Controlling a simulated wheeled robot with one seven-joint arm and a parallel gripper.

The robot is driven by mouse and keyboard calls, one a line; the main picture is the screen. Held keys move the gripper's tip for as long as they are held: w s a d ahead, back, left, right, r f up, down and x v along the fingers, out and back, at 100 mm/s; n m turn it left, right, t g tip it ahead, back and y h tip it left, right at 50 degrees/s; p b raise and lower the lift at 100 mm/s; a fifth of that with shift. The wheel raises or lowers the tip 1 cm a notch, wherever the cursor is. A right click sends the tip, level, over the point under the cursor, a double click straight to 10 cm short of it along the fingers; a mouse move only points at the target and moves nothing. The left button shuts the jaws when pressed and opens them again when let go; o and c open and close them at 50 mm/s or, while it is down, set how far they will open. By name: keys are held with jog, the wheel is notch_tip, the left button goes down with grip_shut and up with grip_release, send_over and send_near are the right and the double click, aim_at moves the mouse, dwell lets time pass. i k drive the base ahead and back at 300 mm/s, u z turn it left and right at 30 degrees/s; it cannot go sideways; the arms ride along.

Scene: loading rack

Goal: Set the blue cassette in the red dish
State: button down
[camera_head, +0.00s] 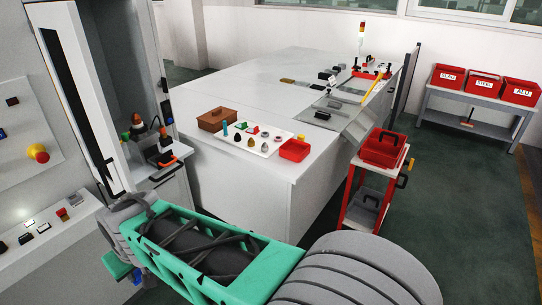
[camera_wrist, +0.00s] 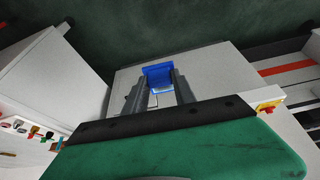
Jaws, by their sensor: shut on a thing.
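The blue cassette (camera_wrist: 157,71) is held between the two dark fingers of my gripper (camera_wrist: 161,84), at their tips in the wrist view. Under it are a pale grey surface and, beyond that, dark green floor. The red dish (camera_head: 294,150) is a small open tray near the front right corner of the long white bench in the head view. It looks empty. My gripper is at the lower left in the head view, mostly hidden by my own arm, well apart from the dish. I cannot make out the cassette clearly there.
A white board (camera_head: 246,141) with several small knobs and parts lies left of the dish, with a brown box (camera_head: 217,119) behind it. A red trolley (camera_head: 367,190) stands right of the bench. A grey machine (camera_head: 60,190) with a sloping control panel is at left.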

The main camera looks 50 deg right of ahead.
aim_at(295, 150)
jog(key=z, duration=0.65)
jog(key=i, duration=1.15)
jog(key=z, duration=1.05)
jog(key=i, duration=1.05)
jog(key=z, duration=0.05)
